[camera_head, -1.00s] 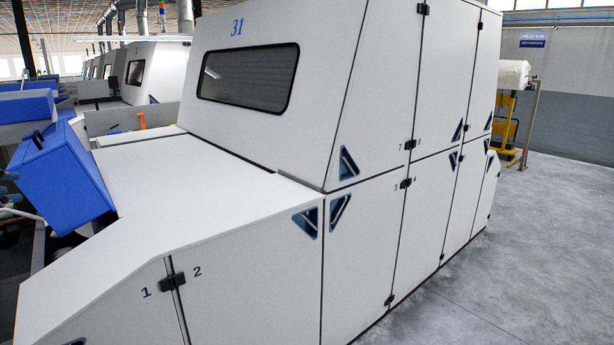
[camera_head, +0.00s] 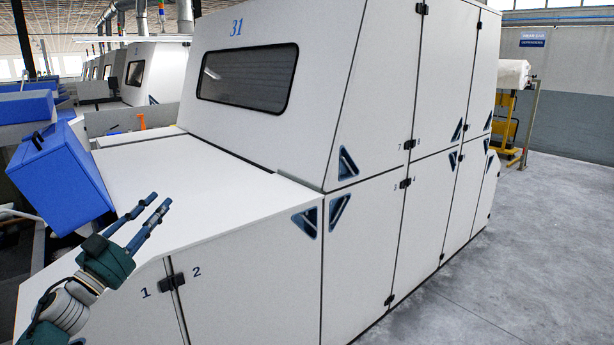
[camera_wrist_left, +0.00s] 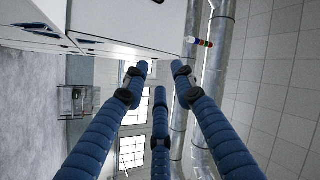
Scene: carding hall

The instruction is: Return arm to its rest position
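My left gripper (camera_head: 156,205) shows at the lower left of the head view, its arm coming up from the bottom left corner. Its dark blue fingers point up and to the right, in front of the sloping front of the white machine numbered 31 (camera_head: 240,165). In the left wrist view the three fingers of the gripper (camera_wrist_left: 160,72) are spread apart with nothing between them, so it is open and empty. I cannot tell how far the fingers are from the machine. My right gripper is in neither view.
A blue box-shaped part (camera_head: 62,178) stands left of the machine's sloping top. Grey floor (camera_head: 530,260) is clear along the machine's right side. A yellow trolley (camera_head: 505,130) stands at the back right. The wrist view shows metal ducts (camera_wrist_left: 212,75) and ceiling panels.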

